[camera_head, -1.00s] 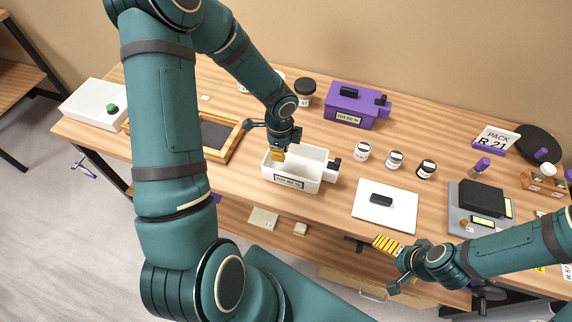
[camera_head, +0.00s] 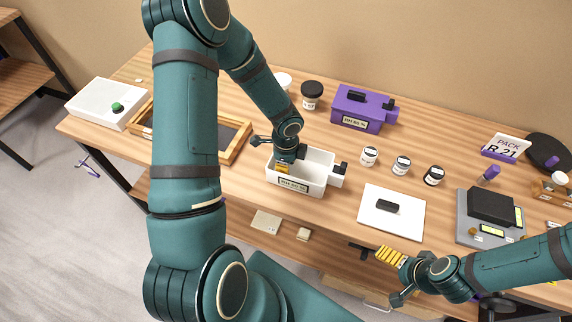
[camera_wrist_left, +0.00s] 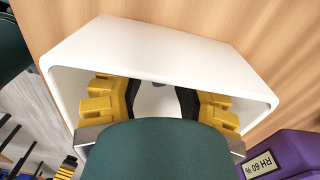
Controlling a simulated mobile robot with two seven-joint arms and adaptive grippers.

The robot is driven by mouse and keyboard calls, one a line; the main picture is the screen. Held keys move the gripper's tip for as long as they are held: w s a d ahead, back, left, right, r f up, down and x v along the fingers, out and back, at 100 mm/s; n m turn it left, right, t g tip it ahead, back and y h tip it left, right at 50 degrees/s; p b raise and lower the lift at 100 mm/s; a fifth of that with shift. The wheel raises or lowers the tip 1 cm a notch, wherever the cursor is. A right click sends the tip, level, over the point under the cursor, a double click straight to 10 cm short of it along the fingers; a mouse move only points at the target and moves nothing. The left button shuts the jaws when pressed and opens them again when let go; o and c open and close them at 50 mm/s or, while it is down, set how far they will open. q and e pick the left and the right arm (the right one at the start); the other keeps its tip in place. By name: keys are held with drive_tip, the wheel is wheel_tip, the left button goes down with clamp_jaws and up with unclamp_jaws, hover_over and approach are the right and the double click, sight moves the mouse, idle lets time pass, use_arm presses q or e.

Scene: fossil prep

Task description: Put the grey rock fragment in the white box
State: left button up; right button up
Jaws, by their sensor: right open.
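The white box (camera_head: 315,186) stands open on the workbench. My left gripper (camera_head: 283,169) reaches down into its left part. In the left wrist view the white box (camera_wrist_left: 160,45) surrounds the fingers. The left gripper's yellow-padded fingers (camera_wrist_left: 160,102) are spread apart, with the box's white inside between them. A small grey patch (camera_wrist_left: 158,85) shows between them; I cannot tell whether it is the grey rock fragment. The fragment is not clearly seen elsewhere. My right gripper (camera_head: 398,276) is open and empty at the bench's front edge.
A white lid-like plate (camera_head: 405,225) with a black handle lies right of the box. A purple box (camera_head: 350,118) and several small jars (camera_head: 401,165) stand behind. A wooden-framed tray (camera_head: 237,150) is left, a grey scale (camera_head: 470,230) right.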

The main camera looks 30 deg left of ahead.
use_arm(q)
drive_tip(key=shift+r, duration=0.1)
drive_tip(key=shift+r, duration=0.2)
wheel_tip(320, 180, up, 12)
drive_tip(key=p, duration=0.3)
drive_tip(key=shift+f, duration=0.15)
idle(0.6)
